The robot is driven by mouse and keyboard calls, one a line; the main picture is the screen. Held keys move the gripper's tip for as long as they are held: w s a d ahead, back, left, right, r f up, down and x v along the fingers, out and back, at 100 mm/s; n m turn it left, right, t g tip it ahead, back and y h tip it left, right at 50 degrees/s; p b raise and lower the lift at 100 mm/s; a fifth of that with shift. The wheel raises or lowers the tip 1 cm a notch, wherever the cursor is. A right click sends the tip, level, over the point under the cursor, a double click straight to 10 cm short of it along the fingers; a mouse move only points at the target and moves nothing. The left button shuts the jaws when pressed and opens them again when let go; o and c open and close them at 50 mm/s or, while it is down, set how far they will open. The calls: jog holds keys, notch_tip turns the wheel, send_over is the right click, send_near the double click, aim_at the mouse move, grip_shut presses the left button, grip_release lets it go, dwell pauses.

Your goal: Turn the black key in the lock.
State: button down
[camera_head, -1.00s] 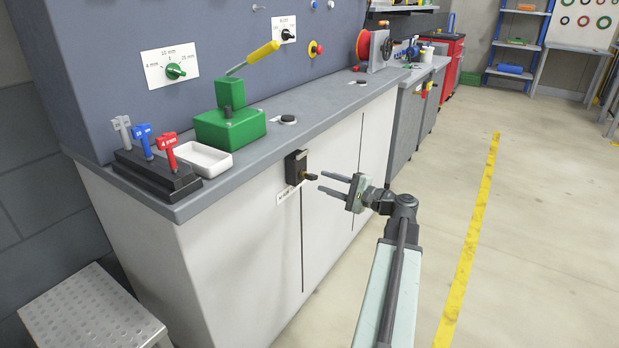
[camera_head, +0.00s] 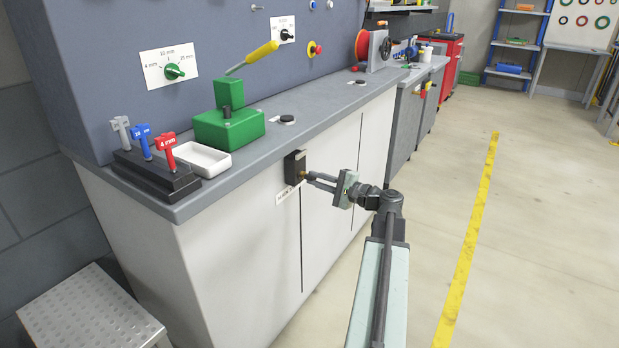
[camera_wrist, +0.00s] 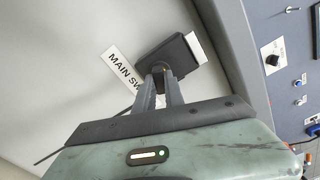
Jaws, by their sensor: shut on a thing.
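The black lock box (camera_head: 292,165) is mounted on the front of the white cabinet, with a label beside it. It also shows in the wrist view (camera_wrist: 172,56), next to a label reading "MAIN SW…". The black key (camera_wrist: 160,68) sits at the face of the lock, mostly hidden by the fingertips. My gripper (camera_head: 307,179) reaches it from the right, its fingers closed around the key. In the wrist view my gripper (camera_wrist: 160,84) has its two fingers converging on the key in front of the box.
The cabinet front (camera_head: 240,225) is flat around the lock. On the worktop above are a rack with several coloured keys (camera_head: 155,175), a white tray (camera_head: 205,158) and a green lever device (camera_head: 231,128). A metal step (camera_head: 90,310) stands at lower left. Open floor lies right.

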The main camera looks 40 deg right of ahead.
jog(key=n, duration=0.3)
jog(key=shift+n, duration=0.6)
jog(key=c, duration=1.3)
grip_release()
jog(key=shift+c, duration=0.2)
jog(key=v, duration=0.7)
jog(key=shift+s, duration=0.35)
